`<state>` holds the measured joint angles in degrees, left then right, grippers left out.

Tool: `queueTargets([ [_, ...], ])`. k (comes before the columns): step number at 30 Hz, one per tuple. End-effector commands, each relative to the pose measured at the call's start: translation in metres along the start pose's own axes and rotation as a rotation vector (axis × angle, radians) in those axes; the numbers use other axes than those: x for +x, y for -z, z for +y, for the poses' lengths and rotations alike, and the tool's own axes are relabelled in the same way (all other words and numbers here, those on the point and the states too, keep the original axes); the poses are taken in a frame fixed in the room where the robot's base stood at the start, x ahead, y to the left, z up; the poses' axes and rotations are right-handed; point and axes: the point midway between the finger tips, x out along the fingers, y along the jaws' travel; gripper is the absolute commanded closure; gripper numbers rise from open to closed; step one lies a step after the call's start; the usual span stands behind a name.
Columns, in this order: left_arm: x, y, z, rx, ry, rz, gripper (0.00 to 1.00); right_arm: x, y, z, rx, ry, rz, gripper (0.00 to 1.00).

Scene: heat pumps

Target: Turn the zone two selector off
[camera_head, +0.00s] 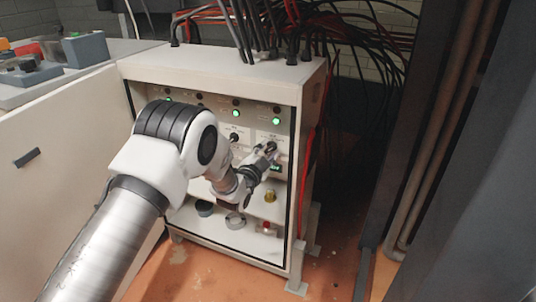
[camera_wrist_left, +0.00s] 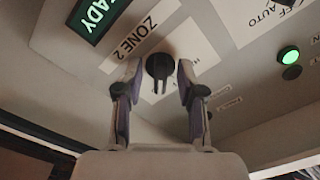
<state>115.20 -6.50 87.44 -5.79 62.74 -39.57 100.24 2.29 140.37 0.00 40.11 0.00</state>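The zone two selector (camera_wrist_left: 160,68) is a black knob on a white plate labelled ZONE 2 in the wrist view. Its pointer appears toward the bottom of that view, but I cannot read which position it marks. My left gripper (camera_wrist_left: 158,84) is open, with one finger on each side of the knob. Small gaps seem to show between the fingers and the knob. In the head view my left gripper (camera_head: 264,157) is at the right part of the cabinet's panel, and it partly hides the selector.
The open cabinet (camera_head: 225,65) has cables on top and its door (camera_head: 60,165) swung left. Another selector (camera_head: 234,137) sits left of my gripper. A lit green lamp (camera_wrist_left: 288,54) and a green display (camera_wrist_left: 98,16) are near the knob. Dark posts and pipes stand right.

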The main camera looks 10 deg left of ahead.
Motion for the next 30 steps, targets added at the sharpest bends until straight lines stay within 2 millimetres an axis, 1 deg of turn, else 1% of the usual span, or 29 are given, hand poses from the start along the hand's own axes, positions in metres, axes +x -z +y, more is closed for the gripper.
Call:
queueTargets([
  [6,0.001,0.001,0.0,0.0,0.0,0.0,0.61,0.0,0.0,0.0,0.0,0.0,0.0,1.0],
  [8,0.001,0.001,0.0,0.0,0.0,0.0,0.83,0.0,0.0,0.0,0.0,0.0,0.0,1.0],
  [9,0.001,0.001,0.0,0.0,0.0,0.0,0.97,0.0,0.0,0.0,0.0,0.0,0.0,1.0],
  [10,0.001,0.0,0.0,0.0,0.0,0.0,1.0,0.0,0.0,0.0,0.0,0.0,0.001,1.0],
  [22,0.001,0.001,-0.001,-0.021,0.0,0.001,1.0,-0.003,0.0,0.0,0.0,0.0,0.001,1.0],
  [26,0.001,0.002,-0.001,-0.064,0.0,0.001,1.0,-0.006,0.0,0.0,0.0,0.0,0.001,1.0],
  [30,0.001,0.002,-0.002,-0.142,0.0,0.001,1.0,-0.012,0.0,0.0,0.0,0.0,0.001,1.0],
])
